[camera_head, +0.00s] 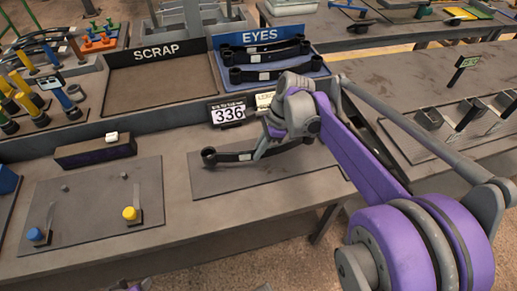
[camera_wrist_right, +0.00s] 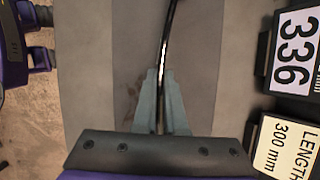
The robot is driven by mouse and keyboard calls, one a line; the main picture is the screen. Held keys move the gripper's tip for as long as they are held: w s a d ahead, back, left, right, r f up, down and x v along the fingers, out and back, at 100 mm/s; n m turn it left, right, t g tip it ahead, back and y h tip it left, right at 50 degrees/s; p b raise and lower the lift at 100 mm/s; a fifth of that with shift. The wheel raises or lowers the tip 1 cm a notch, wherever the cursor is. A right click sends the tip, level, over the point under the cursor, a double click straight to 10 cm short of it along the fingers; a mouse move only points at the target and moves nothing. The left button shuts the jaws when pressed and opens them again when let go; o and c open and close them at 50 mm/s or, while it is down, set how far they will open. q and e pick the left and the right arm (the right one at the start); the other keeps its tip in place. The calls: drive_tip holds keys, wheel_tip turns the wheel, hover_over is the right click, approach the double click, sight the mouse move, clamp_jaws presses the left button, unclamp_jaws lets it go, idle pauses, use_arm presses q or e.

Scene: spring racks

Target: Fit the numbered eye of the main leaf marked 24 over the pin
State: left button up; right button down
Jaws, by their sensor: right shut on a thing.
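A black, slightly curved leaf (camera_head: 235,156) with a round eye at its left end lies low over a grey plate (camera_head: 215,184) on the bench; I cannot tell if it touches. No number 24 is readable on it. My right gripper (camera_head: 259,153) is shut on this leaf. In the right wrist view the fingers (camera_wrist_right: 161,80) pinch the thin dark strip (camera_wrist_right: 167,40) on edge. More leaves with eyes (camera_head: 265,73) lie in the blue EYES tray (camera_head: 226,84). I cannot tell which post is the pin. My left gripper does not show.
A display (camera_head: 228,113) reads 336; a card (camera_wrist_right: 282,148) reads LENGTH 300 mm. A left plate (camera_head: 85,215) carries small pegs, a blue-capped piece (camera_head: 35,233) and a yellow-capped piece (camera_head: 131,213). The SCRAP tray (camera_head: 160,85) is empty. A dark box (camera_head: 95,150) stands behind the left plate.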

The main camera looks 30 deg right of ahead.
drive_tip(key=shift+f+b, duration=0.6)
drive_tip(key=shift+f, duration=0.35)
idle(2.1)
drive_tip(key=shift+a, duration=0.2)
idle(1.0)
drive_tip(key=shift+c, duration=2.1)
unclamp_jaws()
drive_tip(key=shift+r+p, duration=2.9)
drive_tip(key=shift+r, duration=1.15)
